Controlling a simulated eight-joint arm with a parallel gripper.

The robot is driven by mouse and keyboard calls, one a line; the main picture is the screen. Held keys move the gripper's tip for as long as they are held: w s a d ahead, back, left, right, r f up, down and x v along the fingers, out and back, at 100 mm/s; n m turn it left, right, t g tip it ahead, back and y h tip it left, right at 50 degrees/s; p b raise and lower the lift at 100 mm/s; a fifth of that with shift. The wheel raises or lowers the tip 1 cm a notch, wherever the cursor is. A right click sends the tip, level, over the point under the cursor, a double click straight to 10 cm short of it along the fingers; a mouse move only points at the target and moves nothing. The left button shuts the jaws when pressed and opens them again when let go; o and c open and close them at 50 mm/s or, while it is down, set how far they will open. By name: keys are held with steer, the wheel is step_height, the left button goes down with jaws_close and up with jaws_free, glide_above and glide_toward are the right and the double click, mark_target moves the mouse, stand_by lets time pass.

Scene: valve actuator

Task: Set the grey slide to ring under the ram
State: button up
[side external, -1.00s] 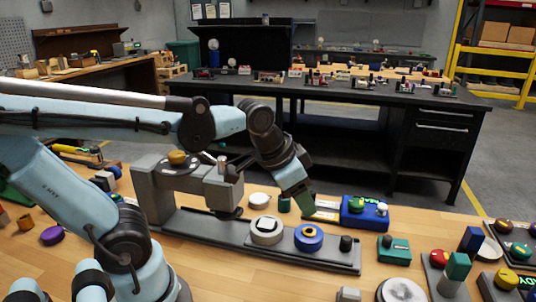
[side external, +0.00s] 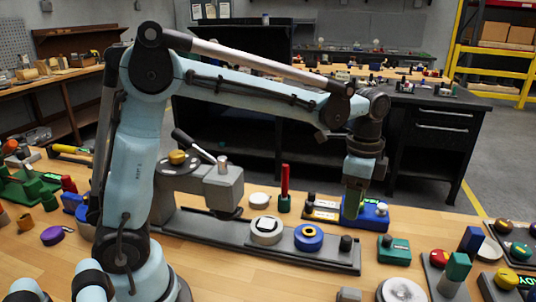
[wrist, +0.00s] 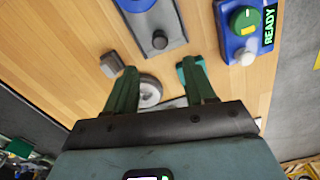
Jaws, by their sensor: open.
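The long grey slide (side external: 310,257) lies on the bench, with a white ring (side external: 266,231) bearing a black square, a blue ring (side external: 308,238) and a black knob (side external: 346,243) at its right end. The knob also shows in the wrist view (wrist: 160,40). The grey ram head (side external: 223,188) overhangs the track at the left; both rings sit to its right. My gripper (side external: 352,208) points down beyond the slide's right end, over or near the blue READY box (side external: 370,215). Its green fingers (wrist: 162,98) are apart, and I see nothing held.
A teal block (side external: 394,249) and a round grey-white disc (side external: 401,290) stand right of and in front of the slide. A red upright handle (side external: 285,180) stands behind it. Several coloured control boxes crowd the right.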

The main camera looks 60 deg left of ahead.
mark_target(347, 238)
step_height(347, 238, down, 11)
stand_by(0.5)
jaws_close()
